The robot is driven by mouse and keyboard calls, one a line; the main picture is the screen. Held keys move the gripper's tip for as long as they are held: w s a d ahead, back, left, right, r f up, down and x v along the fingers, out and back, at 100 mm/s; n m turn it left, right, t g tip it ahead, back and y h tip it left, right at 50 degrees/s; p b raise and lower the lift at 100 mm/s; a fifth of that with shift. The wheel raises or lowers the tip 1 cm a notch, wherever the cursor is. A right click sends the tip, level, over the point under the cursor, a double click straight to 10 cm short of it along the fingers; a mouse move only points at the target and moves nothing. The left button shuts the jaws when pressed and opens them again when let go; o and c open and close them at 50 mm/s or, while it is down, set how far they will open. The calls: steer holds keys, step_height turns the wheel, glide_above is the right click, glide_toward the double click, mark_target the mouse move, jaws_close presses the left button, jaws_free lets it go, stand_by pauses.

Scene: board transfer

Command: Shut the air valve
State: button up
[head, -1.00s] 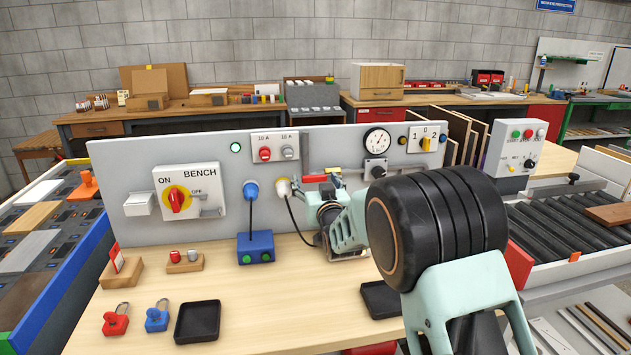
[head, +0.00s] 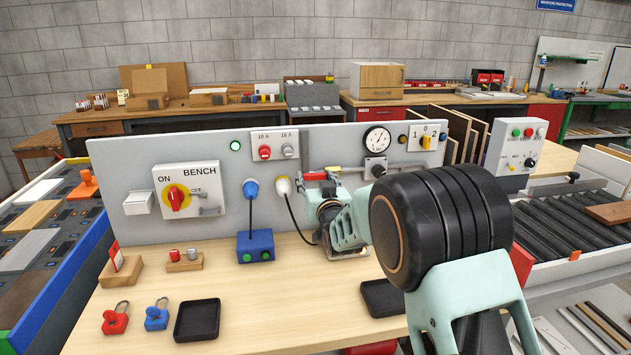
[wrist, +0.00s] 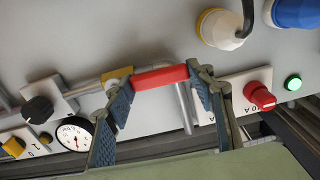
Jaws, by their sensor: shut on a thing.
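The air valve's red handle (wrist: 160,77) lies between the two blue-padded fingers of my gripper (wrist: 162,90), which is shut on it. In the wrist view the handle looks roughly in line with the grey pipe (wrist: 86,87), beside a brass-coloured fitting (wrist: 118,77). In the head view the red handle (head: 314,176) shows at the panel, just above my gripper (head: 323,190). My fingers and wrist hide part of the valve there. The round pressure gauge (head: 377,138) sits on the panel, right of and above the valve.
A white-and-yellow plug (head: 283,186) with a black cable is close left of the valve. The blue plug (head: 251,189), the BENCH switch (head: 189,190) and a red knob (head: 265,153) are further left. Padlocks (head: 116,318) and a black tray (head: 197,320) lie on the bench. The bench's middle front is clear.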

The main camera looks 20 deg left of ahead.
steer(key=shift+w+d+r+m+b, duration=0.5)
steer(key=shift+d+r+m+b, duration=0.4)
steer(key=shift+m+b, duration=2.05)
steer(key=shift+w+d+r+m+b, duration=0.5)
steer(key=shift+d+r+m+b, duration=0.3)
steer(key=shift+m+b, duration=2.05)
steer(key=shift+w+d+r+m+b, duration=0.5)
steer(key=shift+d+r+m+b, duration=0.4)
steer(key=shift+m+b, duration=2.05)
steer(key=shift+r+m, duration=0.1)
steer(key=shift+m, duration=0.15)
steer(key=o, duration=1.7)
steer(key=shift+v, duration=5.9)
